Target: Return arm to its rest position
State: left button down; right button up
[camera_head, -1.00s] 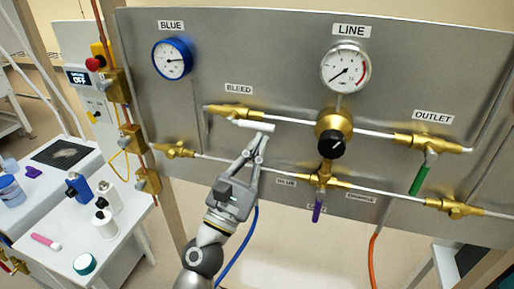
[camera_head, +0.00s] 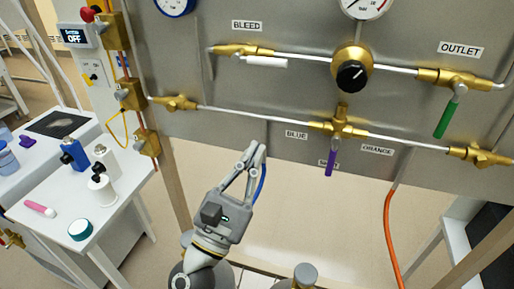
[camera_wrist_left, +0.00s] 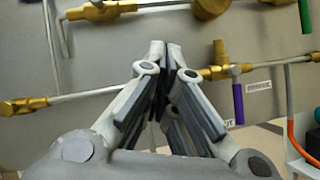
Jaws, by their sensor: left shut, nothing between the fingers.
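My left gripper (camera_head: 254,152) is shut with nothing between its fingers. In the head view it is below the lower pipe, in front of the panel's lower edge, apart from the valves. In the left wrist view its closed fingertips (camera_wrist_left: 165,47) point up toward the panel. The bleed valve (camera_head: 240,49) is up and slightly left of the gripper, with its white handle (camera_head: 266,62) lying along the pipe. My right gripper is not in view.
The grey panel (camera_head: 300,95) carries a black-knobbed regulator (camera_head: 351,75), a purple-handled valve (camera_head: 331,160) and a green-handled outlet valve (camera_head: 446,119). Blue (camera_head: 261,183) and orange hoses (camera_head: 391,230) hang below. A white bench (camera_head: 120,210) with bottles stands left.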

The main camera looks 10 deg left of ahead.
pick_arm(q)
jog(key=shift+s+f, duration=0.1)
jog(key=shift+s, duration=0.05)
